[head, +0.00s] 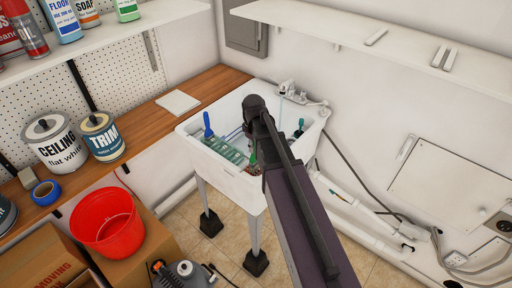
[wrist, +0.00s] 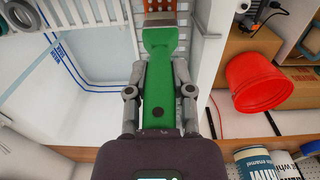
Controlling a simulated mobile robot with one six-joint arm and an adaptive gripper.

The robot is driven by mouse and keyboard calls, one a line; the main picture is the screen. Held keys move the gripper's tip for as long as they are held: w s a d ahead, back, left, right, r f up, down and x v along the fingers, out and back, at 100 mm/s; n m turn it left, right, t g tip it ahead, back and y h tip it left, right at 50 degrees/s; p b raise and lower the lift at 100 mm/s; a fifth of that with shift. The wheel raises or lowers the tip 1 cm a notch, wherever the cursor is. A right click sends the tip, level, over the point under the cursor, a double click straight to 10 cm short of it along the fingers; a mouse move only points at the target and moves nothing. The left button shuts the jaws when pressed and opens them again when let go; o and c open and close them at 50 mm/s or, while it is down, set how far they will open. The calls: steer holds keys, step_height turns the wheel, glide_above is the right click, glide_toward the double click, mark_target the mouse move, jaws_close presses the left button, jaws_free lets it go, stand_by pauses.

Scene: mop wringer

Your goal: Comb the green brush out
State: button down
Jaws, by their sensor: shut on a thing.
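A green handle (wrist: 160,95) runs up the middle of the wrist view and widens to a head with a metal band (wrist: 160,18). My gripper (wrist: 160,78) is shut on this handle, one finger on each side. Beyond the band is an orange patch with pale spots; I cannot tell if it is bristles or something behind. In the head view my arm hides most of the gripper and the brush over the white sink (head: 210,152). A blue-handled tool (head: 208,126) leans at the sink's left, beside a pale green ridged piece (head: 222,150).
A faucet (head: 288,90) stands at the sink's back, with a thin bluish stream below it. A wooden counter (head: 150,125) on the left holds paint cans (head: 102,137) and a pale flat slab (head: 178,103). A red bucket (head: 108,222) sits on a cardboard box in front.

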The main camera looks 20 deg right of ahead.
steer(key=shift+w, duration=0.1)
steer(key=shift+w+a+r, duration=0.1)
steer(key=shift+w+a, duration=0.55)
steer(key=shift+w, duration=0.15)
stand_by(0.3)
steer(key=shift+s+d, duration=0.65)
steer(key=shift+s, duration=0.25)
steer(key=shift+s, duration=0.1)
steer(key=shift+s+d, duration=0.65)
steer(key=shift+s, duration=0.15)
steer(key=shift+r, duration=0.15)
step_height(320, 180, up, 8)
steer(key=p, duration=0.8)
